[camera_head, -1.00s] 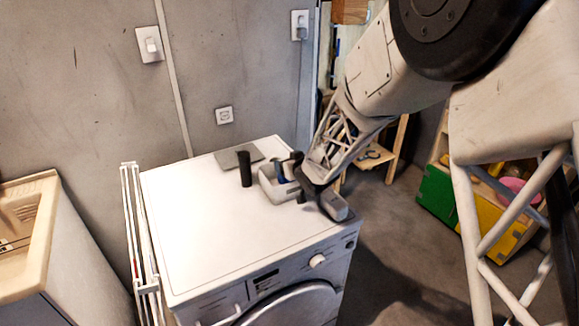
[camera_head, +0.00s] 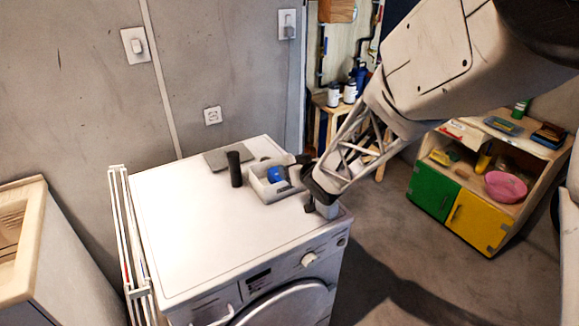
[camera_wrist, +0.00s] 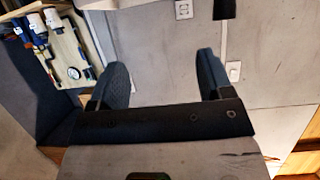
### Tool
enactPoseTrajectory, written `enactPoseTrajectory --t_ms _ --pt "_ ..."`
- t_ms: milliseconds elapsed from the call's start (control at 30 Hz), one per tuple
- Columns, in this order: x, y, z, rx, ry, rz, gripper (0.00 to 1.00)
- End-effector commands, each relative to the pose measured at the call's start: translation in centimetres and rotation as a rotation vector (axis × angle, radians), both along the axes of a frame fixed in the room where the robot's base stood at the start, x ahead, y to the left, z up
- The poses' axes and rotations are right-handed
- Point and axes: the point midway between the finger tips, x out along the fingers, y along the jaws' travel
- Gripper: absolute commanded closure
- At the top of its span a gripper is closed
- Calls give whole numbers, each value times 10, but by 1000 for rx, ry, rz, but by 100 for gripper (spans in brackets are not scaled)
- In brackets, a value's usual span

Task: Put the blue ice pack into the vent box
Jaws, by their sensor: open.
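The blue ice pack (camera_head: 275,174) shows as a small blue shape inside the pale open vent box (camera_head: 264,192), which stands on top of the white washing machine near its back right. The box's right end is close to my gripper and partly covered by it. My gripper (camera_head: 311,184) is open at the right side of the box, apart from the blue piece. In the wrist view my gripper's two dark fingers (camera_wrist: 163,80) stand wide apart with nothing between them, only the grey wall behind. The ice pack cannot be made out in that view.
A dark upright cylinder (camera_head: 235,169) stands left of the box, with a flat grey plate (camera_head: 219,158) behind it. The front and left of the washer top (camera_head: 190,225) are clear. A drying rack (camera_head: 127,235) stands at its left side. A green and yellow cabinet (camera_head: 460,205) is at the right.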

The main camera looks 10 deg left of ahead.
Motion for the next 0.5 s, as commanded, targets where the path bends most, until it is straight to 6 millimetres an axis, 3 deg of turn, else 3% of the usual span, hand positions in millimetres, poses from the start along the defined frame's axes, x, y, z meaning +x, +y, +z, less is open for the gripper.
enactPoseTrajectory --t_ms 500 --pt "-11 -10 6 -1 -1 0 27"
